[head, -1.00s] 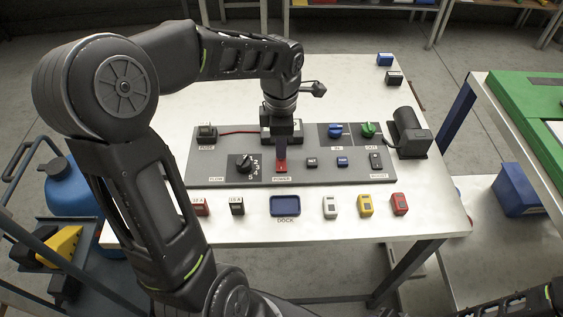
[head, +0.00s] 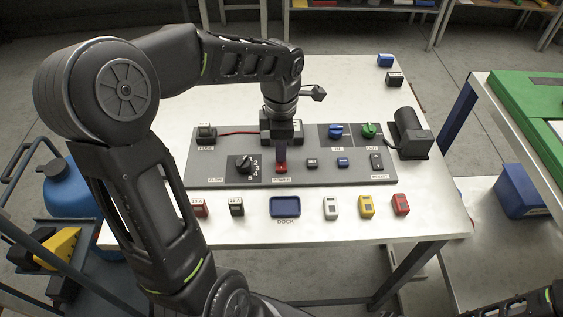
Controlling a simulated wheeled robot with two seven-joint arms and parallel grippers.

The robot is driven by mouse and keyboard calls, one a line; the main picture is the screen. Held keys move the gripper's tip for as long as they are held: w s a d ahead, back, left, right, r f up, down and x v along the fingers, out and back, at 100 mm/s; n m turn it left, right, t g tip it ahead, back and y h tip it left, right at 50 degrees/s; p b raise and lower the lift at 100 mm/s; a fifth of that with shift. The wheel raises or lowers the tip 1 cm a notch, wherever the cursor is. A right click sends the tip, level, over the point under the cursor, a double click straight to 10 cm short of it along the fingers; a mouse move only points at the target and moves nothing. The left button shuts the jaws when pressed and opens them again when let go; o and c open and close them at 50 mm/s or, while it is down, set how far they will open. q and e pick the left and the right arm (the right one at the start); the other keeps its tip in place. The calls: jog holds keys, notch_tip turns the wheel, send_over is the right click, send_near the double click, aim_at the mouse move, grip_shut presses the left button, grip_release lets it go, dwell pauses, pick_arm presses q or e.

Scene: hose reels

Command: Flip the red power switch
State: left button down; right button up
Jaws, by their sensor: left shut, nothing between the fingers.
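The red power switch (head: 281,168) sits on the grey panel, just above the label POWER. My left gripper (head: 281,161) points down over it, shut and with nothing between its fingers. The fingertips are at the switch's upper part and hide some of it; I cannot tell whether they touch it. Which way the switch is tipped is too small to tell. My right gripper is not in view; only a piece of my right arm shows at the bottom right corner.
The grey panel (head: 215,170) carries a black knob (head: 245,165), a blue valve (head: 335,131), a green valve (head: 368,130) and small switches. A black cylinder unit (head: 408,135) stands at its right. Along the front are a blue dock (head: 285,206) and several small coloured blocks.

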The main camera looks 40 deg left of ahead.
pick_arm(q)
notch_tip(320, 180, up, 7)
jog(key=p, duration=0.4)
jog(key=shift+p, duration=0.3)
jog(key=shift+f, duration=0.15)
dwell(0.3)
